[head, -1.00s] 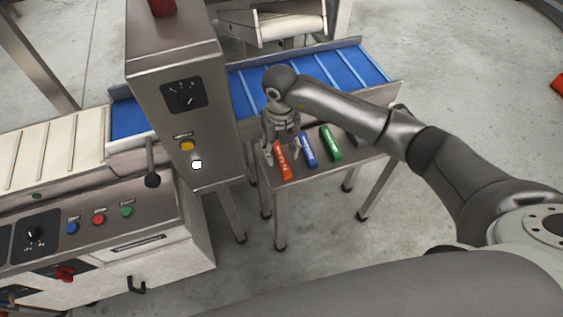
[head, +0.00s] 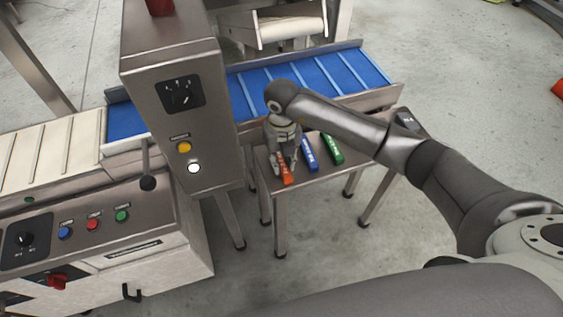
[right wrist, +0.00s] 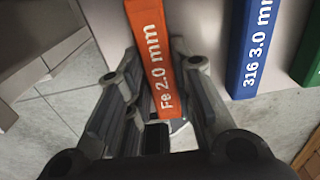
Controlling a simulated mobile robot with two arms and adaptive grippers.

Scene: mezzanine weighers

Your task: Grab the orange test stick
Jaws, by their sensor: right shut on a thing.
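The orange test stick (head: 286,174), marked "Fe 2.0 mm", is at the left end of the small steel table (head: 312,179). My right gripper (head: 282,162) is shut on it from above. In the right wrist view the orange stick (right wrist: 155,55) runs between the two fingers (right wrist: 160,105), its printed face towards the camera. I cannot tell whether the stick still touches the table. My left gripper is not in view.
A blue stick (head: 310,154) and a green stick (head: 332,149) lie to the right of the orange one. The grey control cabinet (head: 175,115) stands close on the left. A blue belt conveyor (head: 330,72) runs behind the table.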

